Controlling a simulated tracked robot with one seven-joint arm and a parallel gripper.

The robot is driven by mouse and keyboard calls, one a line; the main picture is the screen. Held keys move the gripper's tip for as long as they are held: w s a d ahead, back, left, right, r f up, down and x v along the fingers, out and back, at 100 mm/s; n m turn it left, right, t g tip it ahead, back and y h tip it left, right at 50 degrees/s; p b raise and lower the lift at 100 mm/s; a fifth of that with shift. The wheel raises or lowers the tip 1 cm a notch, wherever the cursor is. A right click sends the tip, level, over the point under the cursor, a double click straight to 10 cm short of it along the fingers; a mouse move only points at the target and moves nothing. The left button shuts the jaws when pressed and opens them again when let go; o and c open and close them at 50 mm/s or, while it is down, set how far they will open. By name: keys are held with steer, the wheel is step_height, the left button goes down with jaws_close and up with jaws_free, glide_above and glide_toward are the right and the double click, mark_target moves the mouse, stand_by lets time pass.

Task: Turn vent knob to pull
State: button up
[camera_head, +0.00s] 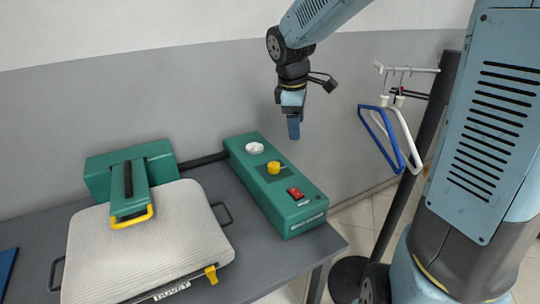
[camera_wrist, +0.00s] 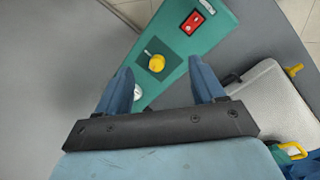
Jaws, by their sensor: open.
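A green control box (camera_head: 300,206) lies on the grey table. On it are a yellow knob (camera_head: 274,168) on a dark square plate, a white round knob (camera_head: 254,148) farther back, and a red switch (camera_head: 295,193) nearer the front. Labels are too small to read, so I cannot tell which knob is the vent knob. My gripper (camera_head: 293,130) hangs above and apart from the box, pointing down, empty. In the wrist view my gripper (camera_wrist: 160,68) is open, with the yellow knob (camera_wrist: 157,62) seen between its fingertips.
Left of the box is a press with a pale padded board (camera_head: 150,243), a green head (camera_head: 128,170) and yellow handles. Blue and white hangers (camera_head: 384,140) hang on a stand at the right. A grey wall (camera_head: 60,130) is behind the table.

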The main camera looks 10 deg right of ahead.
mark_target(273, 164)
steer(key=w+a+f+n+g+y, duration=0.1)
steer(key=w+a+f+n+y, duration=0.1)
steer(key=w+a+f+n, duration=0.5)
steer(key=shift+m, duration=0.4)
steer(key=f, duration=0.4)
steer(key=w+d+f, duration=0.1)
steer(key=f, duration=0.2)
steer(key=d+f, duration=0.1)
steer(key=f, duration=0.3)
steer(key=shift+w+f, duration=0.15)
steer(key=shift+f, duration=0.2)
steer(key=shift+c, duration=0.3)
steer(key=c, duration=1)
steer(key=shift+r, duration=0.1)
